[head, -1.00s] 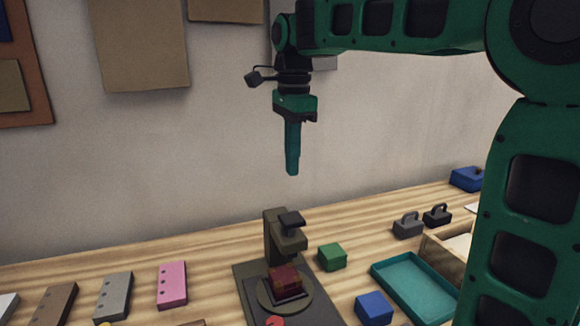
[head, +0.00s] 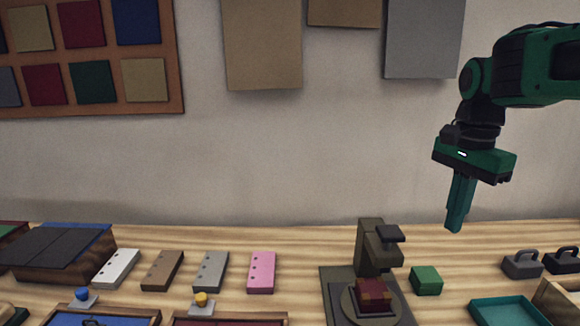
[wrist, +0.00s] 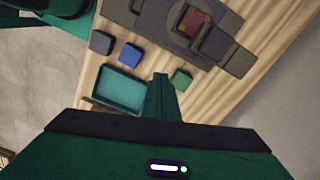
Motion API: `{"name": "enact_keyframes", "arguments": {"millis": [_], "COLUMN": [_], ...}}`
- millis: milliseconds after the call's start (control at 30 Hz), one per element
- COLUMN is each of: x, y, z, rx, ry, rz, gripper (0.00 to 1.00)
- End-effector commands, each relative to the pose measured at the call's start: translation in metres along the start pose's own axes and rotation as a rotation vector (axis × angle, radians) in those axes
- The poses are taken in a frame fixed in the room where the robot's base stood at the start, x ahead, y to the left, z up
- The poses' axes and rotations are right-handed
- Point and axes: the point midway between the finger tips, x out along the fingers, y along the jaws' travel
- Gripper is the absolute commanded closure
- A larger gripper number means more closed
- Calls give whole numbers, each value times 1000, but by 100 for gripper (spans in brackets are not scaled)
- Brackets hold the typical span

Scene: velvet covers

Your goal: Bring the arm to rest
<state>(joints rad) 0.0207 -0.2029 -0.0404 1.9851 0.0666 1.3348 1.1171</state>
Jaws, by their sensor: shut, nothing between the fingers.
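My gripper (head: 456,226) is a green and dark arm end at the right in the head view, pointing down with its fingers together and nothing between them. It hangs in the air, clear of the table (head: 310,240). In the wrist view the closed fingers (wrist: 160,80) show above the table, between a teal tray (wrist: 122,90) and a green block (wrist: 180,79). My arm reaches in from the right edge of the head view, with its further links out of frame.
Below stand a dark press (head: 368,250) with a red block (head: 373,294) on its round plate, a green block (head: 426,280), a teal tray (head: 508,312) and dark handled weights (head: 522,264). Pink, grey, brown and white bars lie left. The air around my gripper is clear.

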Motion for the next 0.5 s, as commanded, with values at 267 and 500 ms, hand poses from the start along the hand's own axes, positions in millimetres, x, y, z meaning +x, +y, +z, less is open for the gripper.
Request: {"name": "enact_keyframes", "arguments": {"millis": [267,500], "x": [74,129], "y": [119,194], "z": [-23,-15], "rx": [-341,-593], "ry": [-9,-21], "rz": [5,3], "gripper": [100,100]}}
